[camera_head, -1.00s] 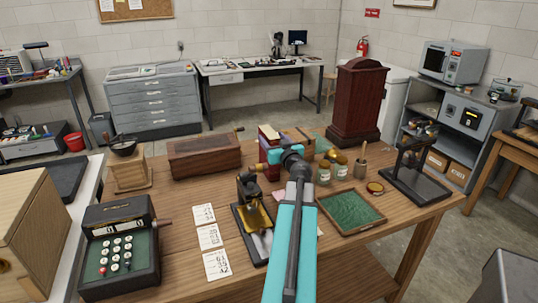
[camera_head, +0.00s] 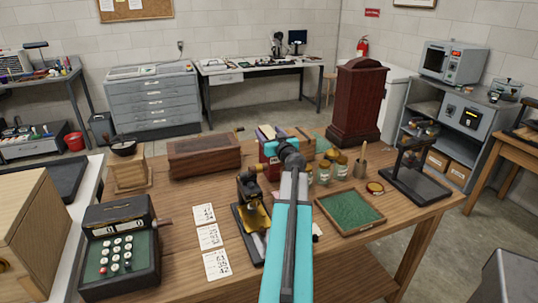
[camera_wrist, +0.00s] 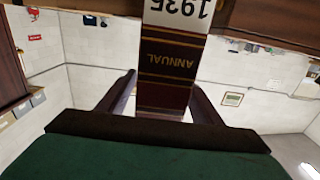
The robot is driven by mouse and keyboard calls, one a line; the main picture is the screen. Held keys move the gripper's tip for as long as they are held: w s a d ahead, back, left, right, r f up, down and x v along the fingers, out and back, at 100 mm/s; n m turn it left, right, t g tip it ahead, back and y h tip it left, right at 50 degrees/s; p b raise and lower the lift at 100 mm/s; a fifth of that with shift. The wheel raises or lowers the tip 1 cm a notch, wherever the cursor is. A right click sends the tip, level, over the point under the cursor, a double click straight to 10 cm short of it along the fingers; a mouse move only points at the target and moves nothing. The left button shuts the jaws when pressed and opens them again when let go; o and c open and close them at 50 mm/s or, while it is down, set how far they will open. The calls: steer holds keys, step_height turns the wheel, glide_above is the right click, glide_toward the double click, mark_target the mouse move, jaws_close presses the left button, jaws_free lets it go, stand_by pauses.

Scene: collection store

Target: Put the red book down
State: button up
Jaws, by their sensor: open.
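The red book (camera_wrist: 165,80) shows in the wrist view, which is upside down, with dark bands, the word ANNUAL and a white label reading 1935 on its spine. My gripper (camera_wrist: 161,88) is open, with one dark finger on each side of the spine; I cannot tell whether either touches it. In the head view the red book (camera_head: 263,170) stands near the back of the wooden table (camera_head: 190,195), partly hidden by my arm and wrist. The fingers are hidden in that view.
Glass jars (camera_head: 325,172) stand right of my wrist, a green-lined tray (camera_head: 350,209) in front of them. A wooden box (camera_head: 204,156) lies to the left, a tall dark red case (camera_head: 357,103) behind right.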

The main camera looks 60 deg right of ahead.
jaws_close()
stand_by(0.3)
steer(key=shift+r, duration=0.15)
step_height(320, 180, up, 18)
steer(key=p, duration=0.4)
stand_by(0.6)
stand_by(0.5)
